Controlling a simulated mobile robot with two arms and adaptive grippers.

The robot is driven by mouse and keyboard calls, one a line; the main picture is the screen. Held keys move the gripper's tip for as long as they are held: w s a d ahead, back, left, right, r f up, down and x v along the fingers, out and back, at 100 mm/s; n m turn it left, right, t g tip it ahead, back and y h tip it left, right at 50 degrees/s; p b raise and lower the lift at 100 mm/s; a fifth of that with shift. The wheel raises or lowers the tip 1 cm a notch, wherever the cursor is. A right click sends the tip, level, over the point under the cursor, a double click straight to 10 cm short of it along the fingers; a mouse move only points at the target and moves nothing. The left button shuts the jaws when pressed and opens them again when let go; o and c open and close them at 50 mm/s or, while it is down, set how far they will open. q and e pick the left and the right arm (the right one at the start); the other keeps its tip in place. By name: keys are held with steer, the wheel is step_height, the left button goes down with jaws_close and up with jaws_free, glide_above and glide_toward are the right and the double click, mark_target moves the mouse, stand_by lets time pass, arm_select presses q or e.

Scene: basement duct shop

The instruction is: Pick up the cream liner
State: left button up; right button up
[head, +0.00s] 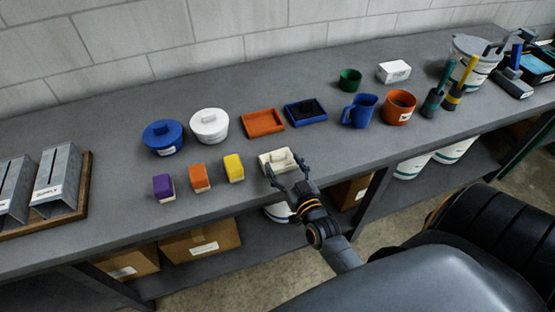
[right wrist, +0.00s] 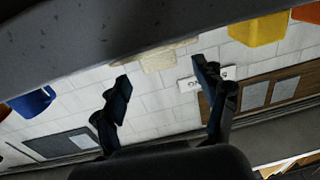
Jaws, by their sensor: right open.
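The cream liner (head: 268,158), a small shallow open box, sits near the front edge of the grey workbench. My right gripper (head: 285,165) is open at its near right side, with its fingertips close to the liner. Whether they touch it I cannot tell. In the right wrist view, which looks upside down, the liner (right wrist: 157,60) shows beyond and between the two spread fingers (right wrist: 162,78). Nothing is held. My left gripper is not in view.
Yellow (head: 234,168), orange (head: 200,178) and purple (head: 164,187) blocks stand left of the liner. An orange tray (head: 263,123) and a blue tray (head: 292,115) lie behind it. A blue mug (head: 362,110) and an orange pot (head: 399,107) stand to the right.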

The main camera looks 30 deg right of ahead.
mark_target(279, 155)
steer(key=w, duration=0.1)
steer(key=w+p, duration=0.1)
steer(key=w, duration=0.2)
steer(key=shift+d+r, duration=0.35)
steer(key=shift+d, duration=0.05)
steer(key=shift+w+f+p, duration=0.15)
steer(key=shift+w+p, duration=0.15)
steer(key=shift+w, duration=0.15)
steer(key=shift+s, duration=0.15)
steer(key=shift+c, duration=1.3)
steer(key=c, duration=1)
